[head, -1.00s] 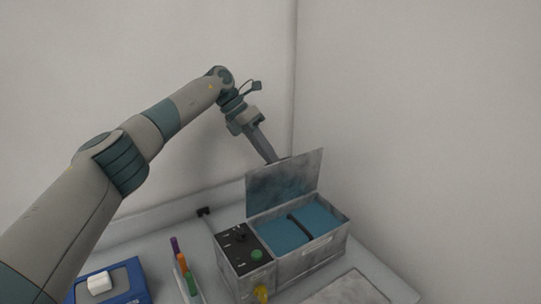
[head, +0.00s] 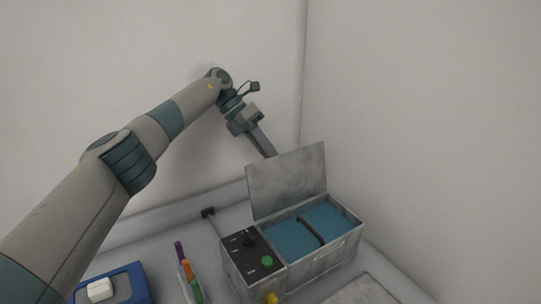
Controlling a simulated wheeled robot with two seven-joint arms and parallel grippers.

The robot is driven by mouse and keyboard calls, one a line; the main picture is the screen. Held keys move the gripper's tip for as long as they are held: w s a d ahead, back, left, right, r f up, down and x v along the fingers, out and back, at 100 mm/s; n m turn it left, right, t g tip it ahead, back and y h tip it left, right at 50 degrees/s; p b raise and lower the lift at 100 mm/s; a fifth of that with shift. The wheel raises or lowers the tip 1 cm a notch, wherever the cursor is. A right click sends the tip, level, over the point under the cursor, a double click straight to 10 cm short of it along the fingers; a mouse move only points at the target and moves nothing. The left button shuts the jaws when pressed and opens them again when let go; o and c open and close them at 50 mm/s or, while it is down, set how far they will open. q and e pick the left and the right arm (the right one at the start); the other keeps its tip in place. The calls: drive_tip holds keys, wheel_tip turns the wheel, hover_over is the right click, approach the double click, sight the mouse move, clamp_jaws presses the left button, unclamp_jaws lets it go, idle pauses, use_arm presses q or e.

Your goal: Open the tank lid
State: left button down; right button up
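The grey metal tank (head: 322,262) stands on the table in the head view, with blue inside and a dark curved handle-like piece (head: 310,231) across the blue. Its lid (head: 287,182) is raised, standing about upright along the tank's back edge. My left arm comes in from the left, and my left gripper (head: 266,150) is at the lid's upper left edge, on its back side. Its fingertips are partly hidden by the lid, so I cannot tell if they touch it or how far apart they are. My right gripper is not in view.
A black control panel (head: 240,257) with a green button (head: 267,261) and a yellow knob (head: 270,298) adjoins the tank's left side. Coloured pens (head: 187,270) and a blue box with a white block (head: 100,290) are at lower left. Walls stand close behind and right.

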sight(289, 160)
use_arm(q)
drive_tip(key=shift+s+d+f, duration=0.1)
drive_tip(key=shift+s+f, duration=0.15)
drive_tip(key=shift+f, duration=0.2)
drive_tip(key=c, duration=1.8)
unclamp_jaws()
drive_tip(key=shift+w+d+r, duration=0.1)
drive_tip(key=shift+w, duration=0.1)
drive_tip(key=shift+r, duration=0.25)
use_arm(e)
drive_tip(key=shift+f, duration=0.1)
